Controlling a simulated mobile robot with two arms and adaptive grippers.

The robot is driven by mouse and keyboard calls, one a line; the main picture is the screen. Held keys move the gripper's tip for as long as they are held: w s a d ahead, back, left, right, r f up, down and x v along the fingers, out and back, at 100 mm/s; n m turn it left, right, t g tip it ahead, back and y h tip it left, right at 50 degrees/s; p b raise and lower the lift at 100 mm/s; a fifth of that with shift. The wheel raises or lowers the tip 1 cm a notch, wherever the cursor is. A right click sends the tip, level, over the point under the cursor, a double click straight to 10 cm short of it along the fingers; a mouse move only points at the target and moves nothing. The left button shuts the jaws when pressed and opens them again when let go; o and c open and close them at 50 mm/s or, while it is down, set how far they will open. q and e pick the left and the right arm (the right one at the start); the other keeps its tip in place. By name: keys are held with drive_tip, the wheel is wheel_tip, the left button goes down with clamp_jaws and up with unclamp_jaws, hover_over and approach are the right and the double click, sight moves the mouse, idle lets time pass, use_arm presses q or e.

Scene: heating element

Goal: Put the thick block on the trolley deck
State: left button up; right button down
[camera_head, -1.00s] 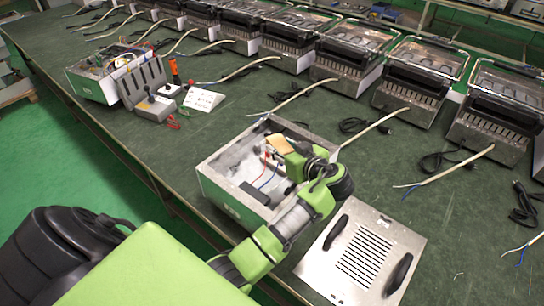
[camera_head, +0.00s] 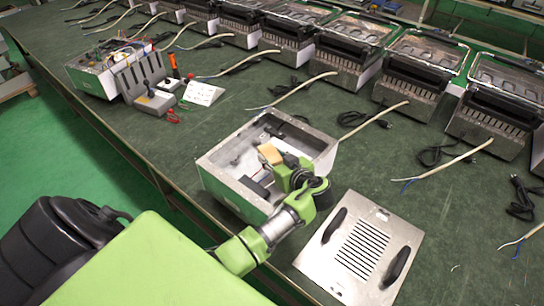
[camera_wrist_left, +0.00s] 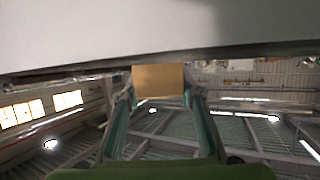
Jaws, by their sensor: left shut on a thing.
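A tan block (camera_head: 270,153) is at the tips of my left gripper (camera_head: 281,163), above or inside the open metal box (camera_head: 225,192) on the bench. In the left wrist view the block (camera_wrist_left: 158,80) sits between the two green fingers, which are shut on it. A pale grey surface crosses the top of that view, just beyond the block. I cannot tell whether the block touches the box. My right gripper is not in view. No trolley deck can be made out.
A slotted metal panel with two black handles (camera_head: 362,250) lies right of the box. A row of metal appliances (camera_head: 345,50) with loose cables lines the bench's far side. A wired unit (camera_head: 97,75) and a tester (camera_head: 155,100) stand at left. Green bench top between is mostly clear.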

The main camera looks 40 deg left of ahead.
use_arm(q)
drive_tip(key=shift+f+b, duration=0.5)
drive_tip(key=shift+f, duration=0.05)
drive_tip(key=o, duration=1.1)
drive_tip(key=shift+o, duration=0.2)
drive_tip(key=shift+r, duration=0.1)
